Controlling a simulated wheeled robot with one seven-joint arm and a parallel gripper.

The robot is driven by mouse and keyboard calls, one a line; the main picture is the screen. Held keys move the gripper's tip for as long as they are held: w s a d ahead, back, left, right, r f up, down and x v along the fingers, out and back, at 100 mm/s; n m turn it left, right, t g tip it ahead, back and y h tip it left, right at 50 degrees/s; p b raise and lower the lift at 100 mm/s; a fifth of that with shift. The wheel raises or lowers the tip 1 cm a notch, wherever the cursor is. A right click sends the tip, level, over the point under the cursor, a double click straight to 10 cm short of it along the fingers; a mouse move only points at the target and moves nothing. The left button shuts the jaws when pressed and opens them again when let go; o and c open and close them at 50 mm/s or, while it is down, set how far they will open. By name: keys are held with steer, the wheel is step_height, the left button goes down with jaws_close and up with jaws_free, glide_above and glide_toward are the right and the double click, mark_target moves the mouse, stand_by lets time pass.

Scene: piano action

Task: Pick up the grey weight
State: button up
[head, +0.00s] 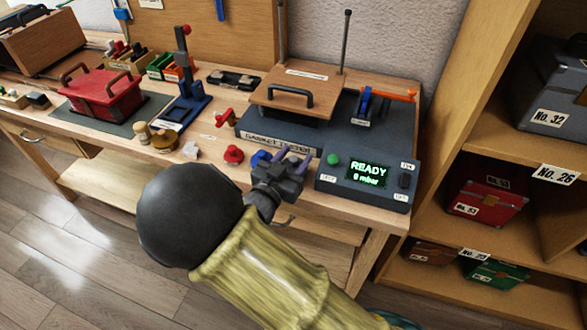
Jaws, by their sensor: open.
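My gripper (289,158) is open, over the front edge of the workbench beside the dark tester with the READY display (367,174). Its fingers point toward the tester's front, and nothing shows between them. A red knob-shaped piece (233,154) and a blue piece (261,158) sit between the block and my gripper.
A brass piece (165,141), a blue press with a red knob (187,104) and a red toolbox (101,93) stand farther left. The tester has a wooden lid (298,85) with a handle. A shelf unit (443,136) with numbered boxes stands at the right.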

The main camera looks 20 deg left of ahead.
mark_target(293, 158)
jaws_close()
steer(key=shift+r, duration=0.1)
step_height(293, 158, up, 10)
steer(key=shift+p, duration=0.95)
